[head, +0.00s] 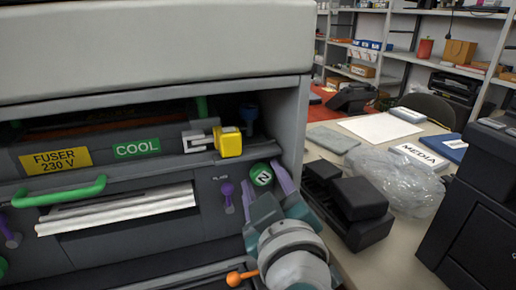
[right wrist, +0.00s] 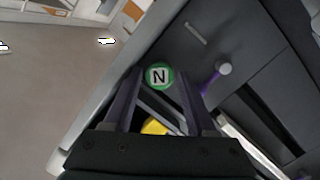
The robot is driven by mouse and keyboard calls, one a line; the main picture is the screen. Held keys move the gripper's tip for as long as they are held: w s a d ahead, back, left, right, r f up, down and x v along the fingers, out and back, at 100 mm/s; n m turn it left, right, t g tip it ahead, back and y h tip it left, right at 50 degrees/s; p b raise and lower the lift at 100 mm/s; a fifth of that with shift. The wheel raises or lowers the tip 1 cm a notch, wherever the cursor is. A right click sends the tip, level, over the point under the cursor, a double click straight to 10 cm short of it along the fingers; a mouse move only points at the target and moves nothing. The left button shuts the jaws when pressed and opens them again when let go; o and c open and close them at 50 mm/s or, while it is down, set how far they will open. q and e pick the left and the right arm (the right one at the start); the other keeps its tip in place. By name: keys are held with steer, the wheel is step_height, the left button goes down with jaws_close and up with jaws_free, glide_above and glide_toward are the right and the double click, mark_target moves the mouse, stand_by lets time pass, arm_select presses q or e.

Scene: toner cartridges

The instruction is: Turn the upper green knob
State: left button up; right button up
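The upper green knob (head: 261,175) is round with a white N, on the dark front panel of the printer at the right. My right gripper (head: 262,180) is at the panel with its two purple fingers open, one on each side of the knob. In the right wrist view the knob (right wrist: 159,76) shows between the fingertips (right wrist: 158,80), with a small gap on each side; I cannot tell whether a finger touches it. Part of another green knob (head: 2,266) shows lower at the left edge. My left gripper is not in view.
A yellow latch (head: 229,142) sits just above the knob. A purple lever (head: 228,196) is to its left, and a green handle (head: 59,192) is farther left. An orange-tipped lever (head: 241,277) is below. A table (head: 398,263) with black boxes (head: 355,200) and a plastic bag (head: 400,180) stands right.

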steer(key=shift+s+d, duration=0.1)
steer(key=shift+s, duration=0.3)
arm_select(q)
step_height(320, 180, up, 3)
steer(key=p, duration=0.3)
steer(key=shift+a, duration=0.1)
arm_select(e)
steer(key=s+d, duration=0.1)
steer(key=s, duration=0.8)
steer(key=shift+d+r, duration=0.2)
steer(key=shift+r, duration=0.2)
